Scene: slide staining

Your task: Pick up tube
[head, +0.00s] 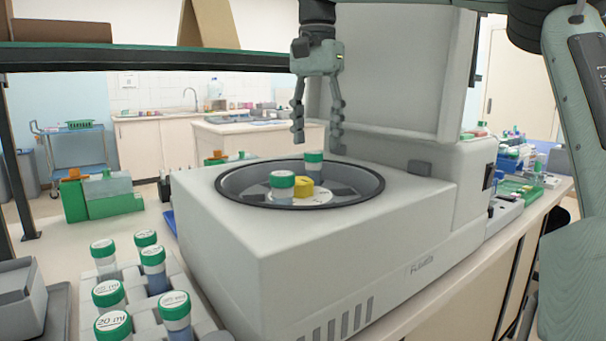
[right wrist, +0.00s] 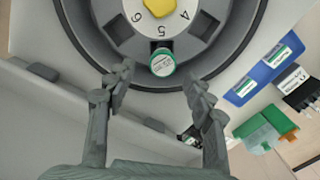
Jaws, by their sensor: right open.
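Two green-capped tubes stand in the round rotor bowl of the white centrifuge (head: 330,260): a near tube (head: 283,188) and a far tube (head: 313,163). The centrifuge lid (head: 390,70) is up. My right gripper (head: 317,138) points down, open and empty, above the far tube. In the right wrist view, a capped tube (right wrist: 162,63) sits in a rotor slot by the number 5, just beyond and roughly between the open fingertips (right wrist: 158,85), not gripped. My left gripper is not in view.
A grey rack (head: 140,288) with several green-capped tubes stands left of the centrifuge. A yellow rotor knob (head: 303,186) sits at the rotor's centre. The raised lid stands close behind my right gripper. A shelf (head: 150,58) crosses at upper left.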

